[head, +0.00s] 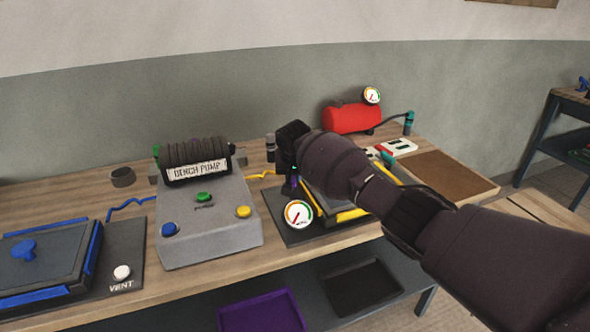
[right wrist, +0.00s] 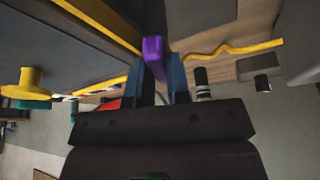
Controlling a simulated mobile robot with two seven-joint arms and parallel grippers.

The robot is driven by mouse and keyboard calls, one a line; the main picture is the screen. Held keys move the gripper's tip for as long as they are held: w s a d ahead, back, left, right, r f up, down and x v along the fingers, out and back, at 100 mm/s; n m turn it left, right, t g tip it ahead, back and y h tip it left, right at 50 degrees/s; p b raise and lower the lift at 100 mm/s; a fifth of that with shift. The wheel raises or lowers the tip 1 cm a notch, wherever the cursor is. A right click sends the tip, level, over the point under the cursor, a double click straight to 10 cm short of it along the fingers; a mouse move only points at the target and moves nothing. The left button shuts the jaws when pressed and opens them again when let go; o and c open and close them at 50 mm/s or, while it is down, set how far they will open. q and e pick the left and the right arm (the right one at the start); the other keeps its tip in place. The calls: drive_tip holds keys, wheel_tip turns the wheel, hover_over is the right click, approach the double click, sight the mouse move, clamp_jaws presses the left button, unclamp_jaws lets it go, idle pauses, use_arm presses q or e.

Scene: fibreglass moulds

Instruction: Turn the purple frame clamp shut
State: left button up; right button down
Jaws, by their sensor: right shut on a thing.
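The purple clamp handle (right wrist: 153,48) shows in the right wrist view between the two fingers of my right gripper (right wrist: 163,82), which is shut on it. In the head view a small purple bit of the clamp (head: 293,182) shows below my right gripper (head: 289,165), at the left edge of the dark mould with yellow edges (head: 355,214). My right arm hides much of that mould and most of the clamp. I cannot tell how far the clamp is turned. My left gripper is not in view.
A grey bench pump (head: 207,225) with coloured knobs stands left of the mould. A gauge (head: 299,214) stands at the mould's front left. A blue-edged mould (head: 45,262) lies far left. A red tank (head: 350,118) stands behind. A purple tray (head: 262,312) lies on the lower shelf.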

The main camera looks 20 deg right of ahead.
drive_tip(key=m+h+p, duration=0.1)
drive_tip(key=m, duration=0.2)
drive_tip(key=shift+m+g, duration=0.4)
drive_tip(key=shift+m+h, duration=0.4)
drive_tip(key=shift+m, duration=0.5)
drive_tip(key=shift+s+f+m+g+h, duration=0.15)
drive_tip(key=shift+m+g+h, duration=0.25)
drive_tip(key=shift+m, duration=0.5)
drive_tip(key=m+g+b, duration=0.1)
drive_tip(key=m, duration=0.1)
drive_tip(key=shift+f+m, duration=0.15)
drive_tip(key=shift+m, duration=0.15)
drive_tip(key=shift+d+m+g+b, duration=0.1)
drive_tip(key=shift+m+g+b, duration=0.4)
drive_tip(key=shift+m, duration=0.6)
drive_tip(key=shift+m+h+b, duration=0.3)
drive_tip(key=shift+m, duration=0.2)
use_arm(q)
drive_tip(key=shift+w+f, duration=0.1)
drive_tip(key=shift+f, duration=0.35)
use_arm(e)
drive_tip(key=shift+m, duration=0.3)
drive_tip(key=shift+r, duration=0.25)
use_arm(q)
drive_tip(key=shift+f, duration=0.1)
